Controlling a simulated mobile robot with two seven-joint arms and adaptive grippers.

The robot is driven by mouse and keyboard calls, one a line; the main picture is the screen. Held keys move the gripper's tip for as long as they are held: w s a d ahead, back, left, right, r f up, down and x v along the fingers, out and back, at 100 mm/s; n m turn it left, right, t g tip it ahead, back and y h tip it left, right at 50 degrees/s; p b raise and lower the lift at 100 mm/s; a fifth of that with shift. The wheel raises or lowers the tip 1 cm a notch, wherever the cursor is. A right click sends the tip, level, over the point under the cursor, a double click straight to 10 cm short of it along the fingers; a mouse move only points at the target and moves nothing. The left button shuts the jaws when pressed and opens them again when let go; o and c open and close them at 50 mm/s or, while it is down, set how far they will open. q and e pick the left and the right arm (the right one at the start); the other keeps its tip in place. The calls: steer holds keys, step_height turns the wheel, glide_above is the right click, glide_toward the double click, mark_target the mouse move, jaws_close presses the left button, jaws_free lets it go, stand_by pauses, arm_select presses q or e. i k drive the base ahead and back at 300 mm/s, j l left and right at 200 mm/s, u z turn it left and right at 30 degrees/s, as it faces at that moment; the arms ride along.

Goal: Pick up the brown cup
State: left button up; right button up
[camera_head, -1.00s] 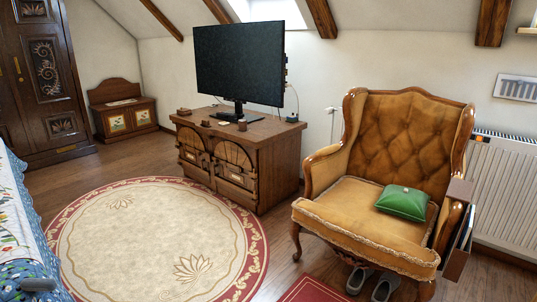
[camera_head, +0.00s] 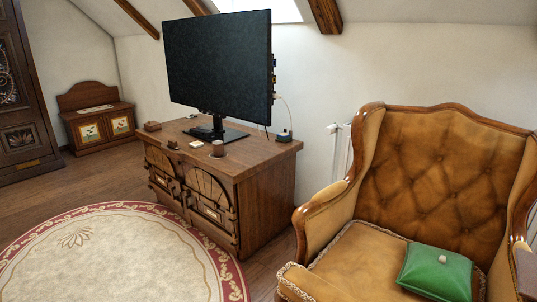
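A small brownish cup (camera_head: 218,148) stands upright on the carved wooden cabinet (camera_head: 262,165), near its front edge and in front of the black monitor's stand. It is small in the view. Neither of my grippers shows in the head view.
The black monitor (camera_head: 220,68) stands on the cabinet, with several small items around its base. A tan armchair (camera_head: 435,170) with a green cushion (camera_head: 436,272) stands close at the right. A round rug (camera_head: 120,260) lies on the open floor at left. A wooden bench (camera_head: 98,128) stands behind.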

mark_target(218, 149)
steer(key=i+j+u, duration=0.2)
steer(key=i+u, duration=0.2)
steer(key=i+j+u, duration=0.1)
steer(key=i+u, duration=0.55)
steer(key=u, duration=0.15)
steer(key=i+j+z, duration=0.25)
steer(key=i+z, duration=0.25)
steer(key=i+j+z, duration=0.3)
steer(key=z, duration=0.2)
steer(key=i+j+z, duration=0.25)
steer(key=j+z, duration=0.25)
steer(key=i+j+z, duration=0.15)
steer(key=j+z, duration=0.35)
steer(key=j, duration=0.15)
